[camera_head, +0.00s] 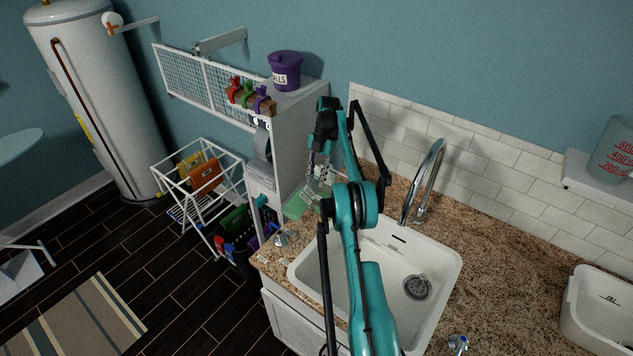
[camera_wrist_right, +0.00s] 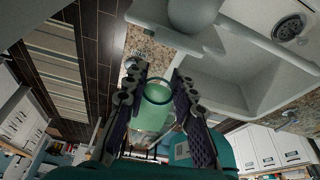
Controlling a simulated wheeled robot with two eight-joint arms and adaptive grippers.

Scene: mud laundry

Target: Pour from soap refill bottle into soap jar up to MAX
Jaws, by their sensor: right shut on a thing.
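My right gripper (camera_head: 321,172) reaches over the far left of the sink and is shut on a green, translucent container, which I take for the soap refill bottle (camera_head: 297,206). It has a pale label and looks tilted, partly hidden by my arm. In the right wrist view the green container (camera_wrist_right: 153,112) sits between the two dark fingers (camera_wrist_right: 152,100), with a rounded rim facing up the picture. I cannot make out a separate soap jar or its MAX mark. My left gripper is not in view.
The white sink (camera_head: 445,262) and curved faucet (camera_head: 429,175) lie beside my right arm. A small metallic item (camera_head: 281,239) is on the granite counter's left corner. A clear vessel with red numbers (camera_head: 614,158) stands on the right shelf. A purple bucket (camera_head: 286,72) stands on the cabinet.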

